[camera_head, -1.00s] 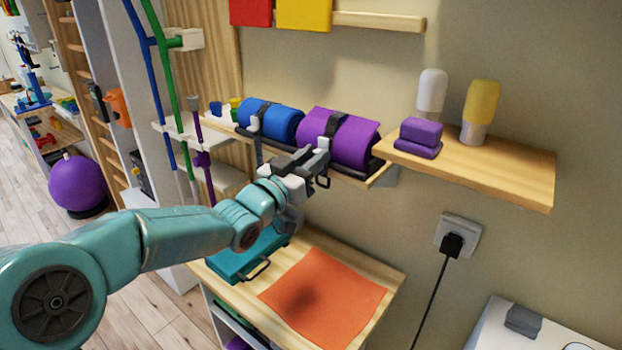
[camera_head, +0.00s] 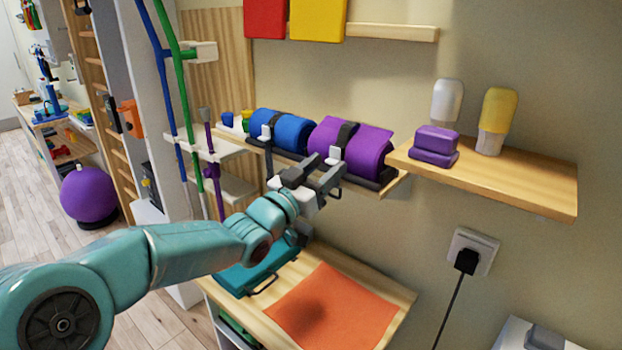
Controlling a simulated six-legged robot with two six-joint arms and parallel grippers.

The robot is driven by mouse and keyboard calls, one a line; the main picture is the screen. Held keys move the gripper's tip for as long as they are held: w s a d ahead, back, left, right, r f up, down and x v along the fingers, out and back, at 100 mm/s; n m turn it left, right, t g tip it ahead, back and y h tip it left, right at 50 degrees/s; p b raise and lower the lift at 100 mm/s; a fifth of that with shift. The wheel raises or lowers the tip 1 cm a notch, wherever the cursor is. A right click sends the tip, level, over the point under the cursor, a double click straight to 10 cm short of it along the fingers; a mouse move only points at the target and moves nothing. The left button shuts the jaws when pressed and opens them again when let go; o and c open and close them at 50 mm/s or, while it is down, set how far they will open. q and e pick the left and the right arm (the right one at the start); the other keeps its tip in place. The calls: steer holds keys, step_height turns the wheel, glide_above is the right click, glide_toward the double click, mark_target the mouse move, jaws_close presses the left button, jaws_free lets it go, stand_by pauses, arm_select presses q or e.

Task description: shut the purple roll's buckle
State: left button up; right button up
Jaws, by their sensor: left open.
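The purple roll (camera_head: 369,152) lies on a black base on the wall shelf, to the right of a blue roll (camera_head: 295,132). A dark strap runs over the purple roll, with a white buckle (camera_head: 335,155) at its front. I cannot tell whether the buckle's parts are joined. My left gripper (camera_head: 329,171) is open, with its fingers just in front of and below the buckle. I see nothing between the fingers. I cannot tell whether a finger touches the buckle. My right gripper is out of view.
A wooden shelf (camera_head: 530,190) at right holds purple blocks (camera_head: 434,146) and two bottles, white (camera_head: 446,101) and yellow (camera_head: 497,120). Below, a wooden top bears an orange sheet (camera_head: 333,308) and a teal case (camera_head: 258,268). Blue and green poles stand left of the rolls.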

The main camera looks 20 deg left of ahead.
arm_select(q)
steer(key=b+v, duration=0.4)
steer(key=v, duration=1.2)
